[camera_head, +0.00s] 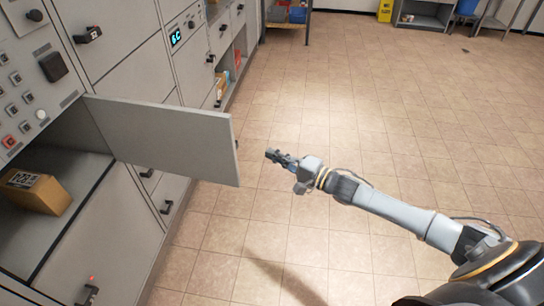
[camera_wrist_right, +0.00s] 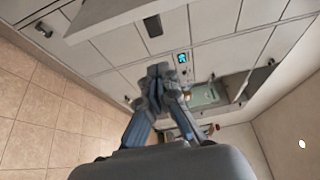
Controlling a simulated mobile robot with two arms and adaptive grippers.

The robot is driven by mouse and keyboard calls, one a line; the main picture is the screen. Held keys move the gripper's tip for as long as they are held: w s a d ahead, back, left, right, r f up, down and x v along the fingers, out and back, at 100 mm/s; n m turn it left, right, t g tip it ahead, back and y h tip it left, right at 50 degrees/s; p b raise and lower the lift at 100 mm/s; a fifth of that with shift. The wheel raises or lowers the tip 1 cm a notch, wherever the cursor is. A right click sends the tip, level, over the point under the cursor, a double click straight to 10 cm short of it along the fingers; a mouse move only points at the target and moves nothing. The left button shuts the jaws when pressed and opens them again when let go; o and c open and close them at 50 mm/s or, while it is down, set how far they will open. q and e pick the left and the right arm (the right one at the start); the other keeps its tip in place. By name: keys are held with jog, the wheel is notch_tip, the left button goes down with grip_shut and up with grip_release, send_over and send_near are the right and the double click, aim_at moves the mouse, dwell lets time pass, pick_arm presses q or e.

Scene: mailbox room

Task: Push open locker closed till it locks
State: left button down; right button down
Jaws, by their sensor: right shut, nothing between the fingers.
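The open locker door (camera_head: 170,135) is a grey panel swung out from the locker wall in the head view, standing well away from its compartment. Its free edge is toward the right. The open compartment (camera_head: 60,240) holds a brown box with a label (camera_head: 35,191). My right gripper (camera_head: 270,155) is shut and empty, a short way right of the door's free edge and apart from it. The right wrist view shows the same gripper (camera_wrist_right: 158,75) with the grey locker fronts beyond it. My left gripper is in neither view.
A control panel (camera_head: 28,90) with buttons is at the left. Another open locker farther along holds packages (camera_head: 222,85). A shelf (camera_head: 288,22) with bins stands at the back, and a yellow object (camera_head: 385,10) is behind. The tiled floor on the right is clear.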

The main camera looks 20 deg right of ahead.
aim_at(237, 147)
jog(key=w+a, duration=0.1)
jog(key=a, duration=0.1)
jog(key=w+a, duration=0.2)
jog(key=w+a+p, duration=0.1)
jog(key=w+a, duration=0.1)
jog(key=shift+a, duration=0.35)
jog(key=shift+s+a, duration=0.25)
